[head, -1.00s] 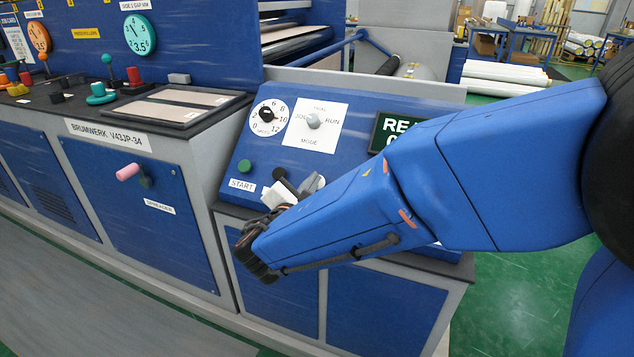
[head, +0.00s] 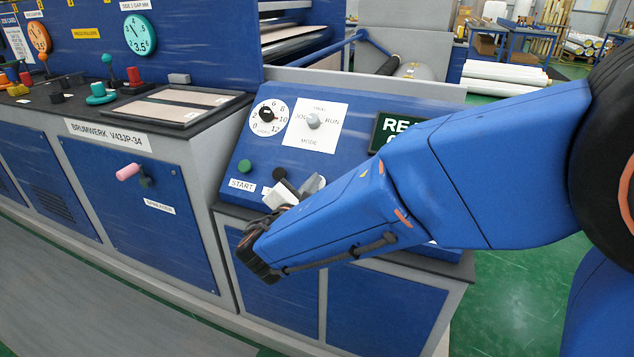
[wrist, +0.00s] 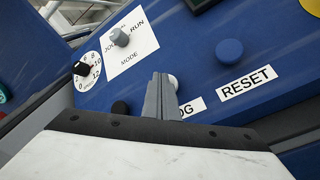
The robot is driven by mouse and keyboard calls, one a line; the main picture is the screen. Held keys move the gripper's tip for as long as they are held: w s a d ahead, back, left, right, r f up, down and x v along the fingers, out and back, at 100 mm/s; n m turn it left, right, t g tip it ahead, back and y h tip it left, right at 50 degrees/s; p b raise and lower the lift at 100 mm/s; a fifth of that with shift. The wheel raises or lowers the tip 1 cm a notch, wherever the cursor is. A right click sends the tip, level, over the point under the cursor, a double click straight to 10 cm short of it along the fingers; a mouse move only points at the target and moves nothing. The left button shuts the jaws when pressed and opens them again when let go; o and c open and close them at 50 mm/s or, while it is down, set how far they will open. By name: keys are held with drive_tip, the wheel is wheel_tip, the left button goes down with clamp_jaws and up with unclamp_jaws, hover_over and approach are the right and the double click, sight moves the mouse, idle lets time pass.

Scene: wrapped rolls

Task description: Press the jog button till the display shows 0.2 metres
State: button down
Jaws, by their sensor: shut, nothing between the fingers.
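The jog button looks like a pale round cap (wrist: 173,81) in the wrist view, partly hidden behind my fingers. Its label (wrist: 190,107) shows only "OG". My gripper (wrist: 160,80) is shut and empty, with its grey fingertips just left of the cap; I cannot tell whether they touch it. In the head view my gripper (head: 289,187) is low over the sloped blue panel (head: 235,205), right of the START label. The dark display (head: 386,132) shows "RE" and part of a green second line; my arm covers the rest, so no metre value is readable.
The panel also carries a blue RESET button (wrist: 230,50), a black button (wrist: 120,108), a grey mode knob (wrist: 120,37), a black speed dial (wrist: 81,69) and a green START button (head: 245,166). A pink-handled lever (head: 128,172) sticks out at the left.

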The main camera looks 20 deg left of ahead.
drive_tip(key=shift+w+f, duration=0.3)
drive_tip(key=shift+f, duration=0.1)
idle(0.6)
drive_tip(key=shift+s+r, duration=0.1)
drive_tip(key=shift+r, duration=0.05)
drive_tip(key=shift+s+r, duration=0.75)
drive_tip(key=shift+r, duration=0.15)
drive_tip(key=s+r, duration=0.1)
drive_tip(key=r, duration=0.1)
drive_tip(key=s+r, duration=0.1)
drive_tip(key=s, duration=0.1)
drive_tip(key=shift+s+a+r, duration=0.1)
drive_tip(key=shift+a+r, duration=0.1)
drive_tip(key=shift+r, duration=0.2)
idle(0.3)
idle(0.5)
